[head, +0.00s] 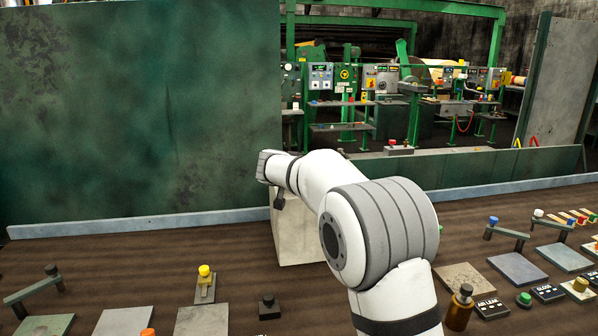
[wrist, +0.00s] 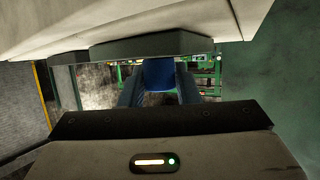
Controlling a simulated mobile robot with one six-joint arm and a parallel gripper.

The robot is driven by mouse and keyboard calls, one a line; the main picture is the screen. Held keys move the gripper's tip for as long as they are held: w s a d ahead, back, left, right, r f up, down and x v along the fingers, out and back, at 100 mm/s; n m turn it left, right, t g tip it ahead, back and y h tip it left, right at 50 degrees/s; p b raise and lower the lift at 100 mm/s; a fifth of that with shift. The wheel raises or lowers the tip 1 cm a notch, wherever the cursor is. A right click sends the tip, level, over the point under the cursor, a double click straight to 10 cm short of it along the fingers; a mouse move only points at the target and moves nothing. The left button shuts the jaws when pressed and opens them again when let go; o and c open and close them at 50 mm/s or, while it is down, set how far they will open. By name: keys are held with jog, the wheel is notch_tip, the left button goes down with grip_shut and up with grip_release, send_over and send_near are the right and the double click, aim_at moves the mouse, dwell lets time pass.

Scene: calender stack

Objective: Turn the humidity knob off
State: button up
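My white and grey arm reaches from the bottom right to the middle of the head view, and my gripper is not clearly visible there. In the wrist view my gripper (wrist: 160,82) shows two dark bluish fingers standing apart. No humidity label is readable, so I cannot tell which knob is the humidity knob. In the head view a blue knob (head: 493,220) and a yellow knob (head: 204,270) are on the brown surface.
A pale box (head: 300,240) stands partly behind my arm. A large green panel (head: 140,110) rises at the back left. Plates, levers, labels and a brown bottle (head: 459,308) crowd the right of the brown surface. Green machinery (head: 345,85) stands beyond.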

jog(key=c, duration=0.4)
jog(key=shift+a, duration=0.4)
jog(key=shift+c, duration=0.6)
jog(key=shift+d, duration=0.35)
